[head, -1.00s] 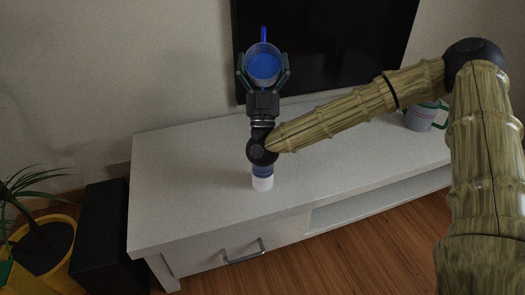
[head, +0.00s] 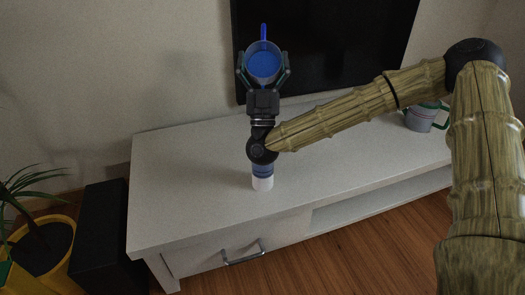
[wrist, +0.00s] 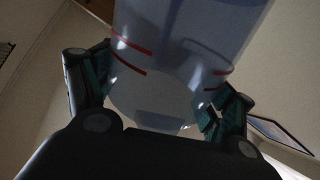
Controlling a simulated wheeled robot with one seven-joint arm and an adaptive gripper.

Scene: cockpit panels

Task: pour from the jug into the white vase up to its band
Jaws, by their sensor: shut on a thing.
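My gripper (head: 263,84) is shut on the jug (head: 263,48), with one finger on each side of it. The jug is clear, with a blue handle at its far side, and blue liquid shows inside it. It is held high above the cabinet. In the wrist view the jug (wrist: 160,85) fills the space between the fingers and shows red marks on its wall. The white vase (head: 262,184) stands upright on the cabinet, apart from the jug. Its lower part is white, with blue above; my wrist hides its top, so its mouth and level cannot be seen.
The white cabinet top (head: 190,190) is clear to the left. A grey cup (head: 420,118) with green handles stands at its right, partly behind my arm. A dark screen (head: 345,45) is behind. A black box (head: 100,238) and a yellow plant pot (head: 62,262) stand left.

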